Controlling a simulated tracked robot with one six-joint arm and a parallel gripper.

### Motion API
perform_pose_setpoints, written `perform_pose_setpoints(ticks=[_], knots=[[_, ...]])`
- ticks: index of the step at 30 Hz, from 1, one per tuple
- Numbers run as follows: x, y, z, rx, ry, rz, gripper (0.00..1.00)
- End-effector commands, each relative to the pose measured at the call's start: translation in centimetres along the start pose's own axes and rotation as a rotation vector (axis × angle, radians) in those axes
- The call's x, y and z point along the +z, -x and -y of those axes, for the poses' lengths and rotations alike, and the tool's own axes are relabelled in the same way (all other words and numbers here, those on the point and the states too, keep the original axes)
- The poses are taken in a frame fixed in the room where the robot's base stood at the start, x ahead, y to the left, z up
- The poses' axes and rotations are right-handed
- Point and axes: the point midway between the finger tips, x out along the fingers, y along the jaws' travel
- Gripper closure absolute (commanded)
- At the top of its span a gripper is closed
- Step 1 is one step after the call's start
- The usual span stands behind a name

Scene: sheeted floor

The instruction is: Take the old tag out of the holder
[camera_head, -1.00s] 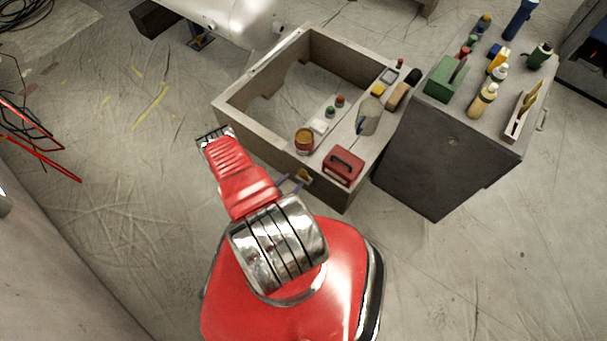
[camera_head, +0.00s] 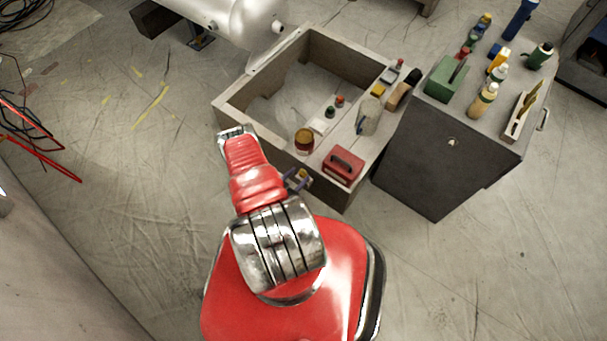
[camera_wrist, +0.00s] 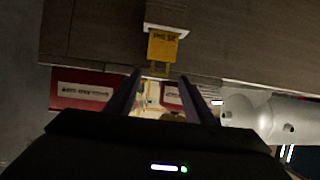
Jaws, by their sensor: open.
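A yellow tag (camera_wrist: 163,46) with dark lettering sits in a small white holder (camera_wrist: 166,27) on the side of the grey-brown wooden frame (camera_wrist: 100,35). A thin yellow part shows below the tag. My gripper (camera_wrist: 161,78) is open and empty in the wrist view, its two dark fingers apart and pointing towards the tag. The tag appears beyond the fingertips, between their lines. In the head view my gripper (camera_head: 297,184) is at the outer side of the frame, by a small yellow patch (camera_head: 303,174). My red arm partly hides this area.
The frame's top bears a red box (camera_head: 343,166), an amber jar (camera_head: 304,141) and a clear bottle (camera_head: 369,116). A dark cabinet (camera_head: 430,165) with bottles and tools stands to the right. A silver tank (camera_head: 240,18) is behind.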

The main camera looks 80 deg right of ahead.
Motion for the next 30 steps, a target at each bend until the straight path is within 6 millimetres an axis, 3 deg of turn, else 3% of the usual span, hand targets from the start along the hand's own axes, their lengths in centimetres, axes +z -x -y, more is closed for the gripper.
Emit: perform_pose_setpoints(ticks=[7, 24, 30], knots=[[-0.1, -2.3, 0.0, 0.001, -0.001, 0.000, 0.52], [-0.1, -2.5, 0.0, 0.001, 0.000, 0.001, 0.52], [-0.1, -2.5, 0.0, 0.001, 0.000, 0.001, 0.64]])
